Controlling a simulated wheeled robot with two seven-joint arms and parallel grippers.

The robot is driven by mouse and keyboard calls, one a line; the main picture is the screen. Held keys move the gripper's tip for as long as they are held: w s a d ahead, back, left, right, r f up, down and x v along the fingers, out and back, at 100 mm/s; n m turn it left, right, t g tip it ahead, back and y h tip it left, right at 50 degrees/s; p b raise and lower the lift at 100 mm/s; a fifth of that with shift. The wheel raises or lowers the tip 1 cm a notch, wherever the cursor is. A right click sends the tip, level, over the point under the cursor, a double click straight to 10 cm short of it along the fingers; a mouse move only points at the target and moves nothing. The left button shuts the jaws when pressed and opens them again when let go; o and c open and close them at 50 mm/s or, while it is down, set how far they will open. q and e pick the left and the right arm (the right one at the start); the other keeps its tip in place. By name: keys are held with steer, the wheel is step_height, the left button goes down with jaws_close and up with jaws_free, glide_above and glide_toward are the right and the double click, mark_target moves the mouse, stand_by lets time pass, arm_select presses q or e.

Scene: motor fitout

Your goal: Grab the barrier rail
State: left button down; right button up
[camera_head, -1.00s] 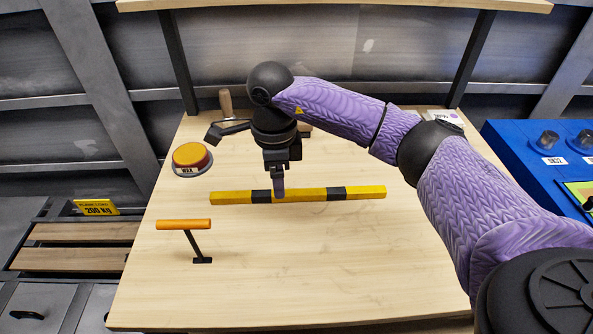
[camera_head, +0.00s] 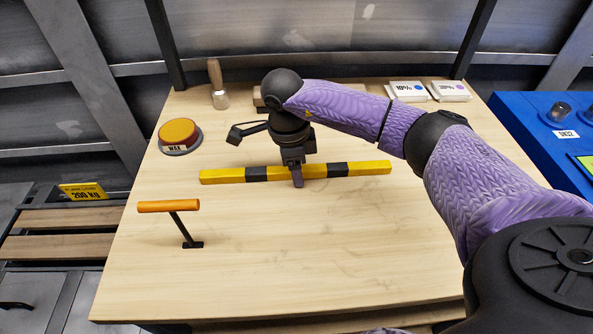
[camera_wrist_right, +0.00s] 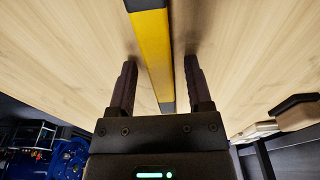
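The barrier rail (camera_head: 350,170) is a long yellow bar with black bands, lying across the wooden worktop. In the right wrist view the rail (camera_wrist_right: 153,50) runs between the two fingers. My right gripper (camera_head: 297,180) is over the middle of the rail, pointing down. In the right wrist view my right gripper (camera_wrist_right: 160,85) is open, its fingers on either side of the rail with gaps showing. The head view does not show whether the fingertips touch the worktop. My left gripper is not in view.
On the worktop (camera_head: 300,260) stand an orange-handled T-shaped tool (camera_head: 168,206), a wax tin (camera_head: 179,134), a wooden-handled tool (camera_head: 216,85) and white boxes (camera_head: 408,90). A blue table (camera_head: 520,120) is at right. The front worktop is clear.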

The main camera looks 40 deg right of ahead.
jaws_close()
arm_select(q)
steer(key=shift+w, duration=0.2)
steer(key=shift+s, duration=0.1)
